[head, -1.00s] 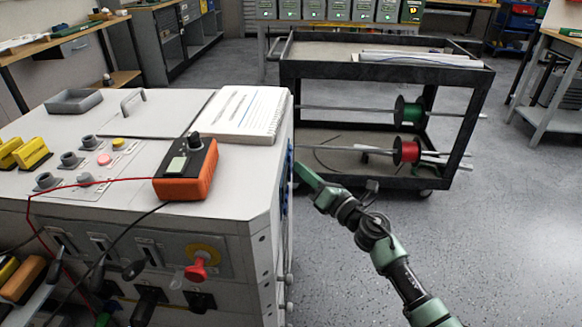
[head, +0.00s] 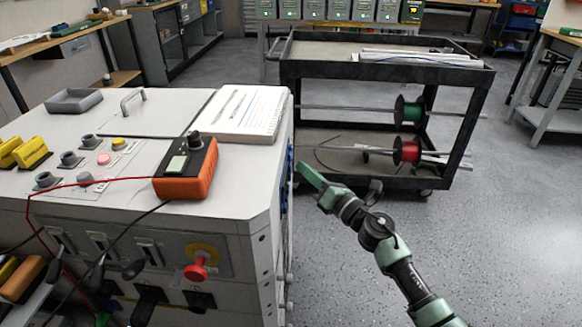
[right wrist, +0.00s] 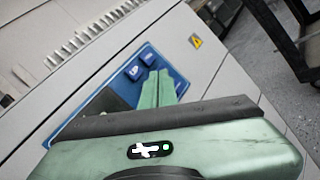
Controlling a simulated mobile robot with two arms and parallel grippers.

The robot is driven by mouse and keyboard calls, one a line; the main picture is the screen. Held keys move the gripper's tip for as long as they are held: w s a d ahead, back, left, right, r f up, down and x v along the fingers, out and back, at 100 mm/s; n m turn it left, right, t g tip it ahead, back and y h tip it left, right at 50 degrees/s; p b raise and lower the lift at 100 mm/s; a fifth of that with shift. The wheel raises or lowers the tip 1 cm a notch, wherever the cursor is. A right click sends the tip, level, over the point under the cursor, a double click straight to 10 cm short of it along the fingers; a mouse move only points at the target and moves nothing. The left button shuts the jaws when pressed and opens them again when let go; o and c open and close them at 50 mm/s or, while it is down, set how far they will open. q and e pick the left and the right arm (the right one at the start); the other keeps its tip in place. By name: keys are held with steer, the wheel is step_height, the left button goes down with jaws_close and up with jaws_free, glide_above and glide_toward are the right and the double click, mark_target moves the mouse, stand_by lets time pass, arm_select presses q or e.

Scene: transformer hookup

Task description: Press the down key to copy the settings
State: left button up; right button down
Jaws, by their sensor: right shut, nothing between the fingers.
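A blue panel (right wrist: 95,105) is set in the side of the light grey cabinet. In the right wrist view it carries two raised blue keys, one nearer my fingers (right wrist: 132,72) and one farther (right wrist: 148,56). Their markings are too small to read. In the head view only a thin blue strip of the panel (head: 287,180) shows at the cabinet's right side. My right gripper (right wrist: 158,88) is shut and empty, its green fingertips just beside the keys; I cannot tell whether they touch. It also shows in the head view (head: 306,172). My left gripper is out of view.
The cabinet top (head: 60,125) holds an orange meter (head: 187,170), a spiral-bound booklet (head: 240,113) and a grey tray (head: 73,101). A dark cart (head: 385,75) with red and green spools stands behind my right gripper. The floor to the right is clear.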

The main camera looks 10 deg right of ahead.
steer(key=shift+d, duration=0.15)
steer(key=shift+d, duration=0.1)
steer(key=shift+s+d+b, duration=0.15)
steer(key=shift+s+d, duration=0.1)
steer(key=shift+d, duration=0.5)
steer(key=shift+s+d+b, duration=0.2)
steer(key=shift+d, duration=0.6)
steer(key=shift+s+d+b, duration=0.15)
steer(key=shift+s+d, duration=0.1)
steer(key=shift+d, duration=0.5)
